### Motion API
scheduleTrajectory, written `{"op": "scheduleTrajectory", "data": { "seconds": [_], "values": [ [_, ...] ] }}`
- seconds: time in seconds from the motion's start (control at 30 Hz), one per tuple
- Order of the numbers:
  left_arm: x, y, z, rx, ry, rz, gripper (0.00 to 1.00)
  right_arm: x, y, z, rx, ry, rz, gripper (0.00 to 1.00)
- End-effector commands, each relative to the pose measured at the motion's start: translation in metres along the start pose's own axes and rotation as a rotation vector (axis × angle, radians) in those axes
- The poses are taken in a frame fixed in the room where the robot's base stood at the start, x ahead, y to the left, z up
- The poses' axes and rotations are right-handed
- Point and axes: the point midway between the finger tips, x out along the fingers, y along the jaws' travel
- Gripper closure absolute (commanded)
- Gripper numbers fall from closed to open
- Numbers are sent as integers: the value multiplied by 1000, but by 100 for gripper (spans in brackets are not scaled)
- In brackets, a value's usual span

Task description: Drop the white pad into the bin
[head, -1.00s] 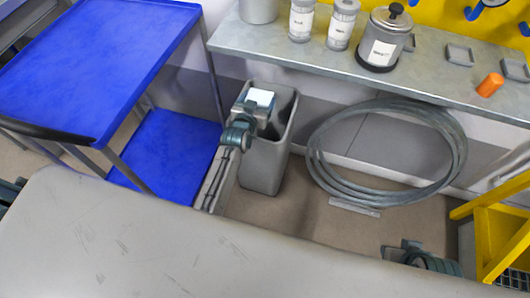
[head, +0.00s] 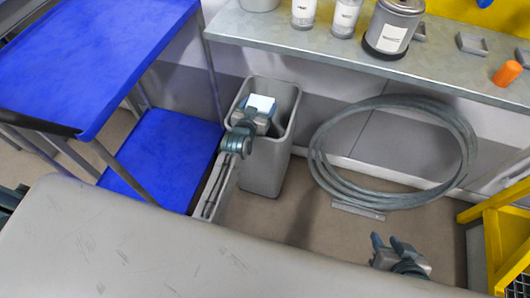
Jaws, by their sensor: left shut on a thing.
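The white pad (head: 261,103) is held in my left gripper (head: 256,113), over the mouth of the grey bin (head: 266,168). The gripper is shut on the pad. The pad lies within the outline of the bin's opening; I cannot tell whether it is above the rim or just below it. The bin stands upright on the floor below the workbench. My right gripper (head: 388,243) is at the lower right, well away from the bin, with its two fingers apart and nothing between them.
A blue two-shelf cart (head: 95,60) stands to the left of the bin. The metal workbench (head: 330,55) behind holds jars, a lidded pot (head: 393,28) and an orange object (head: 507,73). A coiled grey hose (head: 330,170) leans right of the bin. A yellow frame (head: 495,240) stands far right.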

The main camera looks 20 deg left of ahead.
Motion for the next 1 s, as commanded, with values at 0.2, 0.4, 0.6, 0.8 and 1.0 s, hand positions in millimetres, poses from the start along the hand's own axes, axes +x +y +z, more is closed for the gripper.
{"op": "scheduleTrajectory", "data": {
  "seconds": [0.2,0.4,0.6,0.8,1.0],
  "values": [
    [0,0,0,0,0,0,0,0,0,0,0,-1,0,64],
    [-2,0,0,0,0,0,0,0,0,0,-1,-2,1,64],
    [-27,0,0,0,-2,0,0,-3,1,1,-8,-29,8,64],
    [-68,0,0,-1,-1,0,0,-6,3,1,-20,-69,17,64],
    [-98,0,0,-1,-1,0,0,-9,4,-1,-29,-88,23,64]
  ]
}}
